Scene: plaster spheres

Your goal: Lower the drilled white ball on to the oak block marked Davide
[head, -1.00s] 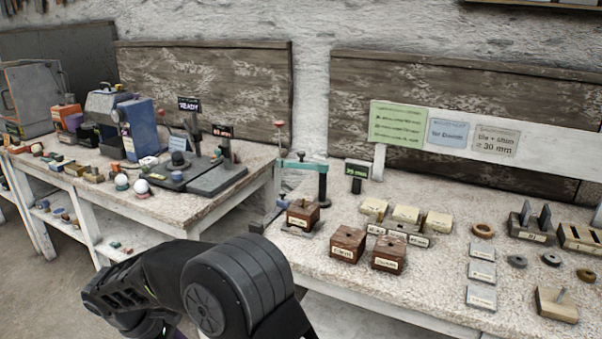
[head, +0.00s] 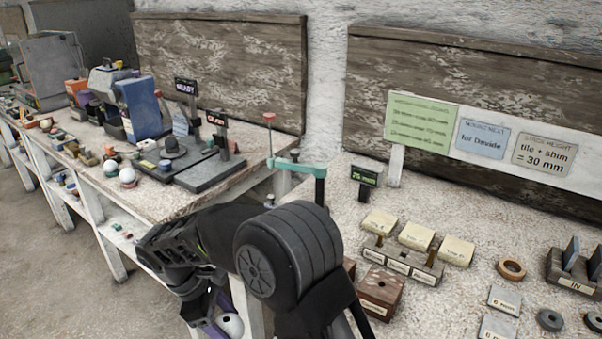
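My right gripper (head: 228,320), with purple fingers, is at the bottom edge, low in front of the benches. It appears closed around a white ball (head: 230,326) with a dark spot; the ball is cut by the frame edge. A brown wooden block (head: 381,290) with a pale label stands on the right bench, right of my arm. The label is too small to read, so I cannot tell whether it says Davide. Another brown block (head: 349,267) is mostly hidden behind my arm. My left gripper is not in view.
On the right bench are a labelled rack (head: 403,261), pale blocks (head: 416,236), a ring (head: 511,269), and a teal clamp-like stand (head: 320,185). A sign board (head: 480,135) reads "for Davide" and "tile + shim = 30 mm".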

